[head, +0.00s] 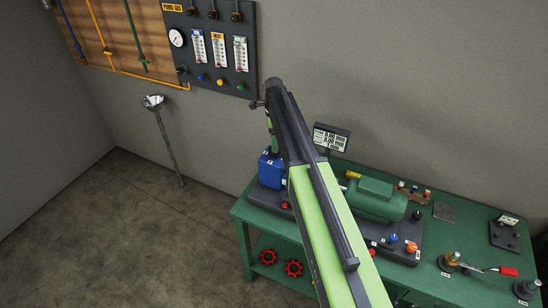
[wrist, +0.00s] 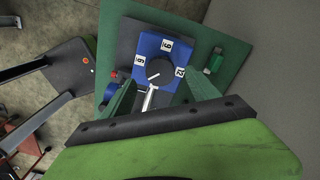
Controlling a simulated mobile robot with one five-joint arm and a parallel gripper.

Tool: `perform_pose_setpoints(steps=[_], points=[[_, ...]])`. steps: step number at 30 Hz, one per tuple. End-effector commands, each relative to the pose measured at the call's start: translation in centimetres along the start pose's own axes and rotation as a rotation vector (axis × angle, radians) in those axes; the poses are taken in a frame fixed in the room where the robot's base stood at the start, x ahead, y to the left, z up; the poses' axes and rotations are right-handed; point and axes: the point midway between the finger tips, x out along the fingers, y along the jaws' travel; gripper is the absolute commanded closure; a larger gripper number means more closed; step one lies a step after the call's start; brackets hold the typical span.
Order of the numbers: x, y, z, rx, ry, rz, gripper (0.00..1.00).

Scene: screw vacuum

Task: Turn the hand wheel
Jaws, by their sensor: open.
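A dark round knob (wrist: 160,71) with a pale slot mark sits on a blue block (wrist: 143,45) with white number labels around it. A silver bar (wrist: 149,99) shows just below the knob. My gripper (wrist: 163,80) is open, its two green fingers on the left and right of the knob; contact cannot be told. In the head view the blue block (head: 271,168) stands at the left end of the green bench, below my gripper, which is largely hidden by my arm. Two red hand wheels (head: 268,257) (head: 293,268) are on the bench's lower shelf.
The green bench (head: 345,175) carries a green motor (head: 375,199), a sign (head: 331,137) and several small fittings at right. A gauge panel (head: 210,50) hangs on the wall. A funnel on a pole (head: 165,140) stands left.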

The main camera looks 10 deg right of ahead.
Motion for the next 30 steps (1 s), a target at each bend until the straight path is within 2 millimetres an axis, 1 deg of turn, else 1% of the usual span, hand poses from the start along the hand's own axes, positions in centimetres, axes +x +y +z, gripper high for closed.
perform_pose_setpoints(steps=[1,3,6,9,15,16,30], points=[[2.2,0.0,0.0,0.000,0.000,0.000,0.31],[3.4,0.0,0.0,0.000,0.000,0.000,0.31],[4.3,0.0,0.0,0.000,0.000,0.000,0.31],[4.5,0.0,0.0,0.000,0.000,0.000,0.31],[4.3,0.0,0.0,0.000,0.000,0.000,0.31],[4.3,0.0,0.0,0.000,0.000,0.000,0.32],[4.3,0.0,0.0,0.000,0.000,0.000,0.93]])
